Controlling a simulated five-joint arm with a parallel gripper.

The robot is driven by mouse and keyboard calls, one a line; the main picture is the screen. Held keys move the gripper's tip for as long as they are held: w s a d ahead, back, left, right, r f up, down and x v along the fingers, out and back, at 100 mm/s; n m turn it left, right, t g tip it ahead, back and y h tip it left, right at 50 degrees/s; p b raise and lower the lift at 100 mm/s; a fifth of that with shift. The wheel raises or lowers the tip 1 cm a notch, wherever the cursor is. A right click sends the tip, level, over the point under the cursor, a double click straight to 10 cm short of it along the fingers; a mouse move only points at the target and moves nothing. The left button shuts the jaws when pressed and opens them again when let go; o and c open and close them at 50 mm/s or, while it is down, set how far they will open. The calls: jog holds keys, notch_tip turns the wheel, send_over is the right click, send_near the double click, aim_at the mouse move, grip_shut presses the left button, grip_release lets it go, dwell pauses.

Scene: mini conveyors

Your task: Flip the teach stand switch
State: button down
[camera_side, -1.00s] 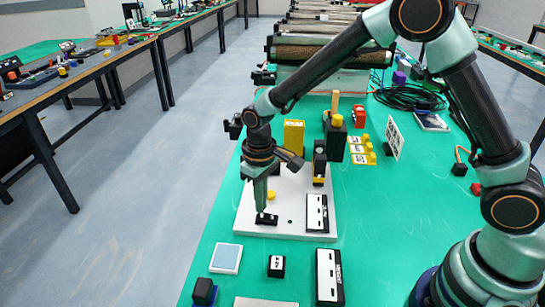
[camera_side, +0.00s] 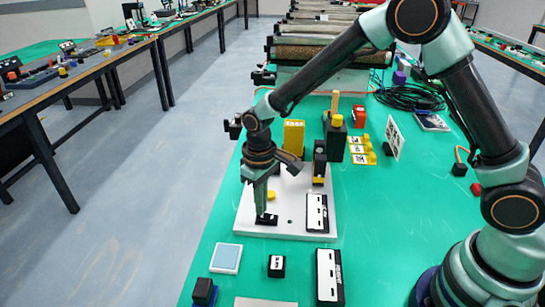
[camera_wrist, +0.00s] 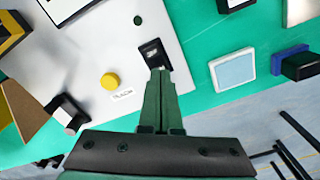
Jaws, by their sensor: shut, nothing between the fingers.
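The teach stand is a white plate (camera_side: 290,222) on the green table. A black rocker switch (camera_side: 266,220) sits near its front left corner. It also shows in the wrist view (camera_wrist: 153,53), just beyond my fingertips. My gripper (camera_side: 262,213) is shut and empty, pointing down with its tips at the switch. In the wrist view my gripper (camera_wrist: 160,71) overlaps the near end of the switch and seems to touch it. The fingertips hide part of the switch, so I cannot tell its position. A yellow round button (camera_wrist: 110,81) sits on the plate beside a small label (camera_wrist: 122,94).
A black block with a white label (camera_side: 317,213) stands on the plate's right side. A pale blue square pad (camera_side: 226,258) and a small black cube (camera_side: 276,266) lie in front. Yellow and black blocks (camera_side: 293,136) stand behind.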

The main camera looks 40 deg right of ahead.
jog(key=shift+f, duration=0.65)
dwell(0.3)
jog(key=shift+r, duration=3.55)
jog(key=shift+d+r, duration=0.1)
jog(key=s+d+r+m+t, duration=0.3)
jog(key=s+d+r+t, duration=0.2)
jog(key=s+d+r, duration=0.8)
jog(key=shift+s+d+r+t, duration=0.2)
jog(key=shift+r+t, duration=0.1)
jog(key=shift+r, duration=0.4)
